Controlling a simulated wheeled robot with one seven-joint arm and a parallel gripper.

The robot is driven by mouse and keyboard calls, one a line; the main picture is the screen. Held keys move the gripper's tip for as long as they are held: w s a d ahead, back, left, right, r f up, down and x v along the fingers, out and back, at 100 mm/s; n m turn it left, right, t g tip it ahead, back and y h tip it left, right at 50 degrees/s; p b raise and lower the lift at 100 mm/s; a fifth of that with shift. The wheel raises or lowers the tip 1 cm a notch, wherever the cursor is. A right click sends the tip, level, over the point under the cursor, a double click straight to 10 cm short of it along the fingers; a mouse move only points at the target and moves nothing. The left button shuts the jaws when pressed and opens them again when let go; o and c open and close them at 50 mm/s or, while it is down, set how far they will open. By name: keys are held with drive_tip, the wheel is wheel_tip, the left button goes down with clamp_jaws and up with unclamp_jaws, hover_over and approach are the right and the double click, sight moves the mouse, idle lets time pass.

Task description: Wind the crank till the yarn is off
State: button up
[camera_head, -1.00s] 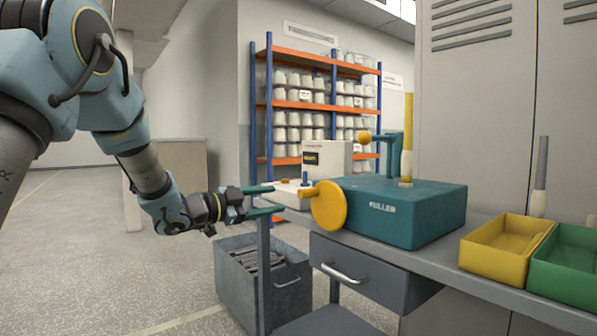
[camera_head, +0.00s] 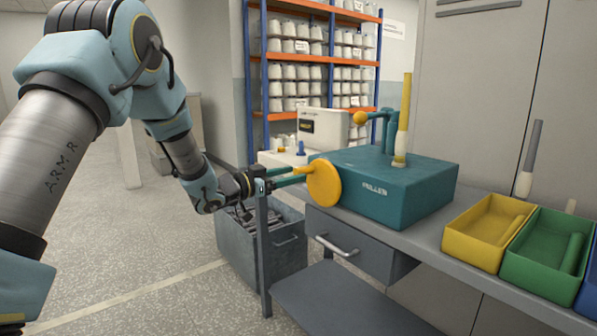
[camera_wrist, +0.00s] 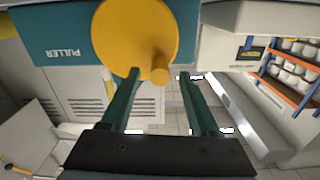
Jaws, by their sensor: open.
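The teal puller box (camera_head: 390,182) stands on the grey bench. Its crank is a yellow disc (camera_head: 324,183) on the left face, with a short yellow handle (camera_wrist: 160,70) sticking out. A yellow bobbin (camera_head: 404,118) stands upright on top of the box beside a teal arm with a yellow ball (camera_head: 361,118). My gripper (camera_head: 300,174) is open at the crank.
A yellow tray (camera_head: 462,247) and a green tray (camera_head: 520,270) stand at the right of the bench. A grey bobbin (camera_head: 530,160) stands behind them. A drawer with a handle (camera_head: 337,247) is under the bench, and a grey bin (camera_head: 240,262) sits on the floor below my arm.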

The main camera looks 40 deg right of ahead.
sight(318, 184)
drive_tip(key=shift+d, duration=1.45)
clamp_jaws()
